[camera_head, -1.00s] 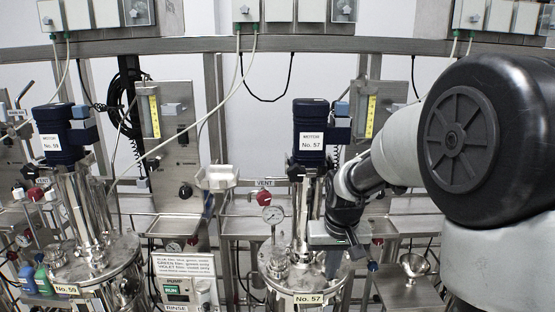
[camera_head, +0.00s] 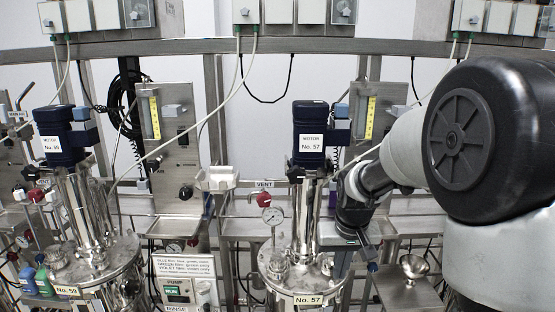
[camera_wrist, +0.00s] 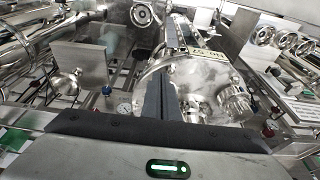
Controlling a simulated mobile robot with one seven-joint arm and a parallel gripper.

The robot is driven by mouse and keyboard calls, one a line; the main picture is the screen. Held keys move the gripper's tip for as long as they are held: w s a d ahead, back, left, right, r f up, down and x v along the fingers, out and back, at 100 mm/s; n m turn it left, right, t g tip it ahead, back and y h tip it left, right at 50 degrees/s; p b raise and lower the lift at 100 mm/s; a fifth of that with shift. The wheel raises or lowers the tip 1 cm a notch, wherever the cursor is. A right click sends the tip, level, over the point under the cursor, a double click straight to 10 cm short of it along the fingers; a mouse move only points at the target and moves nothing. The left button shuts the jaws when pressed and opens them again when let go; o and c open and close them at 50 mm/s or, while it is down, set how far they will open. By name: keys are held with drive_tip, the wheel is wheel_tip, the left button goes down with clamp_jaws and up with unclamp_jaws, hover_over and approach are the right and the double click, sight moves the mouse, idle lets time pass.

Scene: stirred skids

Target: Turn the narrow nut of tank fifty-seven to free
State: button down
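Tank fifty-seven (camera_head: 292,283) stands in the middle of the head view, with its "No. 57" label on the front rim. In the wrist view its shiny round lid (camera_wrist: 207,72) shows with the label upside down. A ribbed metal fitting (camera_wrist: 236,101) and another fitting (camera_wrist: 195,108) stand on the lid; I cannot tell which is the narrow nut. My gripper (camera_head: 341,264) is at the right side of the tank in the head view. In the wrist view my gripper (camera_wrist: 166,85) points over the lid's left part, its fingers together with nothing visible between them.
The blue motor (camera_head: 309,135) and its column rise above the tank. A pressure gauge (camera_head: 273,215) and a red vent knob (camera_head: 264,199) are to its left. A metal funnel (camera_head: 414,266) stands to the right. Tank fifty-nine (camera_head: 95,262) is at the far left.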

drive_tip(key=shift+r, duration=0.1)
idle(0.3)
drive_tip(key=p+v, duration=0.1)
drive_tip(key=v, duration=0.1)
drive_tip(key=p+v, duration=0.3)
drive_tip(key=v, duration=0.1)
drive_tip(key=shift+w+d, duration=0.15)
drive_tip(key=shift+w, duration=0.3)
drive_tip(key=shift+r, duration=0.1)
